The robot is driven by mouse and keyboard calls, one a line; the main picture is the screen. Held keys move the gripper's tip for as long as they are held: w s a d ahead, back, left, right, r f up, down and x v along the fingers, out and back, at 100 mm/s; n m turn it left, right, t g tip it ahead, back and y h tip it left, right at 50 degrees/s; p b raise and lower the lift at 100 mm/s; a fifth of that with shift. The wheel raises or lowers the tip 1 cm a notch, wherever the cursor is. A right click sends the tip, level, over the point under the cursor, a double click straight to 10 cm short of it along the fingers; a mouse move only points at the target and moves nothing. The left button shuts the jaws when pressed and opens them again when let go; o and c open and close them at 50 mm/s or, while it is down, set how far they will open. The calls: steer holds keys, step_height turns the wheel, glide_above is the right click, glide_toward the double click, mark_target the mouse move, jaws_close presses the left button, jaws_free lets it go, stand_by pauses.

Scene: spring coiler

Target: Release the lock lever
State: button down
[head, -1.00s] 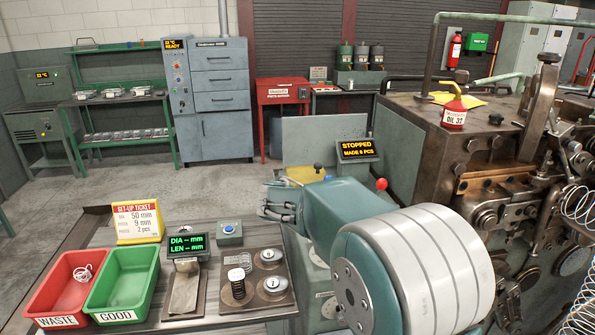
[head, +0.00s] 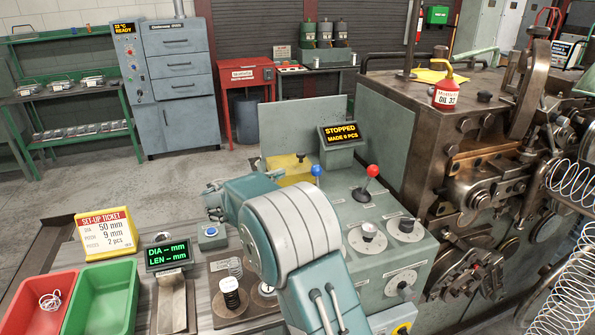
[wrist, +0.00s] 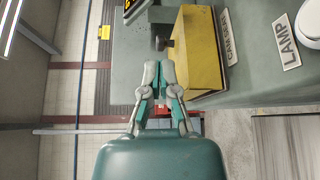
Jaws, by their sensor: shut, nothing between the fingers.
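The control console (head: 385,255) carries a red-knobbed lever (head: 372,171), a blue-knobbed lever (head: 317,170) and round dials. I cannot read which one is the lock lever. My gripper (head: 212,200) is left of the console, above the bench's back edge. In the wrist view my gripper (wrist: 158,75) has its fingertips together, empty, close to the left of the yellow box. My arm hides part of the console.
The coiling machine (head: 490,170) with a red oil can (head: 445,95) stands right of the console. The bench holds a set-up ticket (head: 107,232), a gauge display (head: 168,254), and red (head: 38,300) and green (head: 105,298) bins. Open floor lies behind the bench.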

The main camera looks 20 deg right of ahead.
steer(key=shift+w+d+f, duration=0.1)
steer(key=shift+w+d, duration=0.25)
steer(key=shift+d, duration=0.05)
steer(key=x, duration=0.8)
steer(key=shift+d, duration=0.1)
steer(key=shift+s+r, duration=0.2)
steer(key=shift+s, duration=0.7)
steer(key=shift+s+r, duration=0.15)
steer(key=shift+s, duration=0.95)
steer(key=shift+d, duration=0.15)
steer(key=shift+s, duration=0.1)
steer(key=shift+s+r+m, duration=0.2)
steer(key=shift+m, duration=0.1)
